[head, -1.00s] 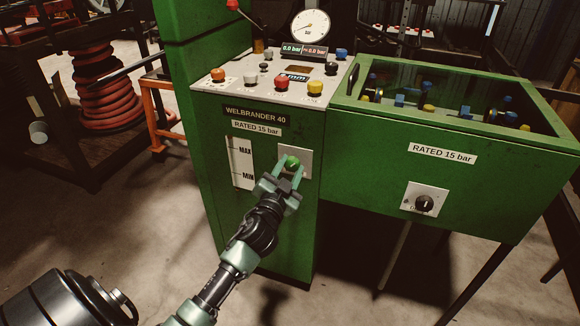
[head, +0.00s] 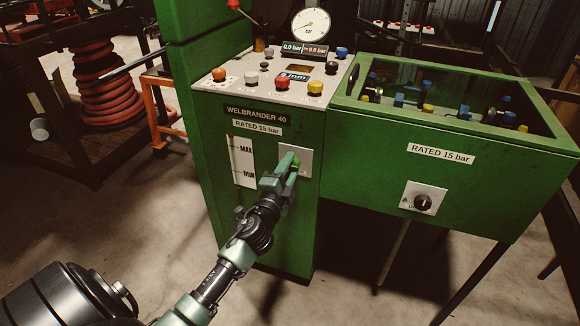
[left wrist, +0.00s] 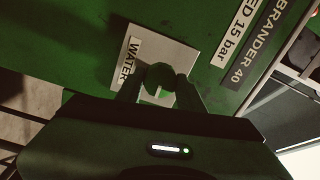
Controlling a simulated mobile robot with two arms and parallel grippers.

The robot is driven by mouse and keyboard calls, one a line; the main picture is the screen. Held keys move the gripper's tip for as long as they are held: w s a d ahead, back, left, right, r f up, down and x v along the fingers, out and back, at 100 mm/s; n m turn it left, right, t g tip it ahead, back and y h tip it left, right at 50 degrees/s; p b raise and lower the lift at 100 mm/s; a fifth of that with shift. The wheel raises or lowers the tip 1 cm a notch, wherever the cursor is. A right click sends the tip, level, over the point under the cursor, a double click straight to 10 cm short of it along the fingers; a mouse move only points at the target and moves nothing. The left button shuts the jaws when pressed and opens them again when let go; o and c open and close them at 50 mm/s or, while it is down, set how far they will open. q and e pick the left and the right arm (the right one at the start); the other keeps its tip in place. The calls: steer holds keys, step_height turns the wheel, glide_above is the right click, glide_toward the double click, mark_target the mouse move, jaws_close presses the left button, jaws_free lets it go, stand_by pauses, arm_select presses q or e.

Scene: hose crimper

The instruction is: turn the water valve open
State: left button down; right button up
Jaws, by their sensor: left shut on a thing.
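The water valve is a green knob (left wrist: 158,78) on a pale square plate (head: 303,156) set in the front of the green machine. In the left wrist view the plate carries a label reading WATER (left wrist: 128,62). My left gripper (head: 288,162) is at the plate, with its fingers on either side of the knob, shut on it. In the left wrist view the fingers (left wrist: 157,88) reach the knob from both sides, and a light mark shows on its face. In the head view the gripper hides most of the knob. My right gripper is not in view.
The machine's sloped panel holds several coloured buttons, such as a red one (head: 282,83), and a round gauge (head: 311,22). A second knob (head: 423,202) is on the green tank at right. An orange stand (head: 160,110) and coiled red hose (head: 105,85) are at left.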

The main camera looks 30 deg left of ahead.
arm_select(q)
steer(key=shift+m, duration=0.4)
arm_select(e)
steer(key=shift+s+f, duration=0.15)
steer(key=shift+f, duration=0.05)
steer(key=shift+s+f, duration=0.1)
arm_select(q)
steer(key=c, duration=0.9)
jaws_free()
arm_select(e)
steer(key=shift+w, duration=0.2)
